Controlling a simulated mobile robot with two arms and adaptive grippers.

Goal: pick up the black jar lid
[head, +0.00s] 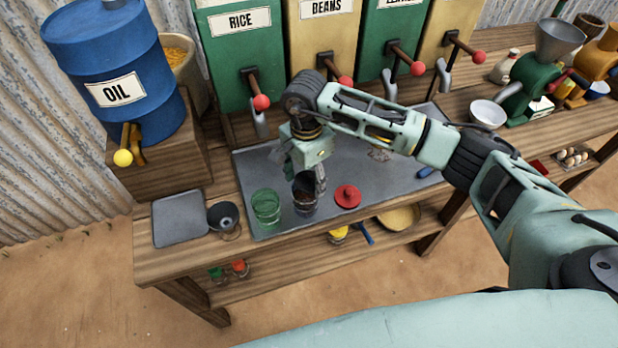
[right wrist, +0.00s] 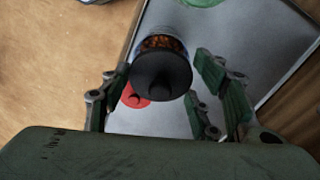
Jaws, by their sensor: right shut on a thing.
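The black jar lid (right wrist: 162,76) shows in the right wrist view as a dark round disc with a knob, between the fingers of my right gripper (head: 311,181). The gripper is shut on it and points down over the tray. A clear jar (head: 305,205) with brown contents is directly below the lid; it also shows in the right wrist view (right wrist: 163,42). I cannot tell whether the lid still touches the jar. In the head view the fingers partly hide the lid. My left gripper is not in view.
A red lid (head: 348,196) lies right of the jar on the grey metal tray (head: 345,160). A green glass jar (head: 266,207) stands close on the left. A dark funnel (head: 223,215) is farther left. Dispensers with red-knobbed levers (head: 261,102) stand behind.

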